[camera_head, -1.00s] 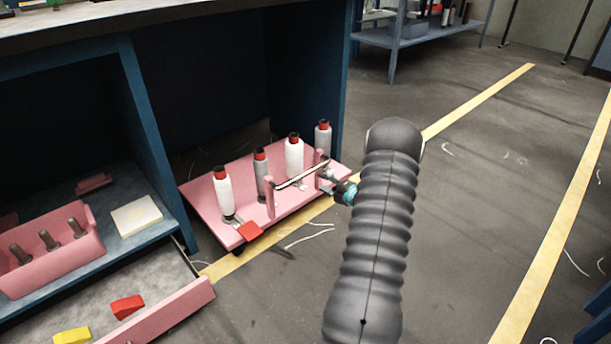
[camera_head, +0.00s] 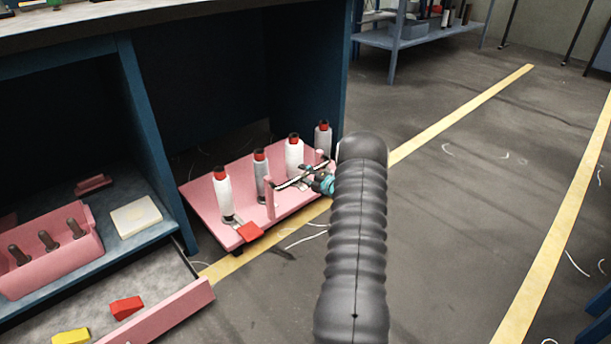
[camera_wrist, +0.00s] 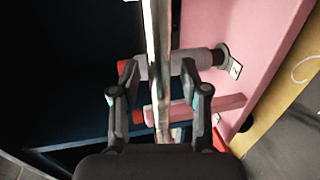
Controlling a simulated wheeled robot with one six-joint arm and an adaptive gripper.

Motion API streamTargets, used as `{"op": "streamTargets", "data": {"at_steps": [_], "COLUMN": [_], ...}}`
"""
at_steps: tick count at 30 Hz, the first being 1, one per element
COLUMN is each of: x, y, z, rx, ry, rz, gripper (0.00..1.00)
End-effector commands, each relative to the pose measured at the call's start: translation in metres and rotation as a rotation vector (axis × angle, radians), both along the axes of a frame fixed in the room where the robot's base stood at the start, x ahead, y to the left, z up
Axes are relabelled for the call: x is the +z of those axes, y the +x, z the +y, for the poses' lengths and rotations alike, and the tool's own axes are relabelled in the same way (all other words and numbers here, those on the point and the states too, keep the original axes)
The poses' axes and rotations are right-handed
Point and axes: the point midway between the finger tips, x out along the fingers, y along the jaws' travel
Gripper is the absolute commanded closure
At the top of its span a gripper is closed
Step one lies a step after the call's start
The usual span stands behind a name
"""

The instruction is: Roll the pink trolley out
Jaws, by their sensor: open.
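The pink trolley (camera_head: 205,204) stands partly under the blue bench, its front end out over the yellow floor line. It carries several upright bobbins with red and black tops, among them a white one (camera_head: 222,195). A metal bar handle (camera_head: 290,183) spans two pink posts at its front. My gripper (camera_head: 308,176) is at the handle's right part, reaching in from the right. In the wrist view my gripper (camera_wrist: 160,92) is open, with the handle bar (camera_wrist: 158,45) running between its fingers. Whether the fingers touch the bar I cannot tell.
The blue bench upright (camera_head: 158,140) stands left of the trolley. An open drawer (camera_head: 165,315) with red and yellow pieces juts out at lower left. A red tag (camera_head: 250,232) lies at the trolley's front corner.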

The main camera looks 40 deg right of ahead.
Motion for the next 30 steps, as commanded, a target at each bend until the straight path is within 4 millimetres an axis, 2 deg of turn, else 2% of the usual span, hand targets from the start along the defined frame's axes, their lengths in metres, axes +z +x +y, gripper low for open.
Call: {"op": "streamTargets", "data": {"at_steps": [1, 6, 16, 24, 30], "x": [0.0, 0.0, -0.001, -0.002, 0.0], "y": [0.0, 0.0, -0.006, -0.059, -0.075], "z": [0.0, 0.0, -0.001, -0.006, -0.006], "rx": [0.0, 0.0, -0.001, -0.002, 0.0], "ry": [0.0, 0.0, 0.0, 0.001, -0.001], "rz": [0.0, 0.0, 0.0, 0.001, -0.001], "gripper": [0.57, 1.0, 1.0, 1.0, 1.0]}}
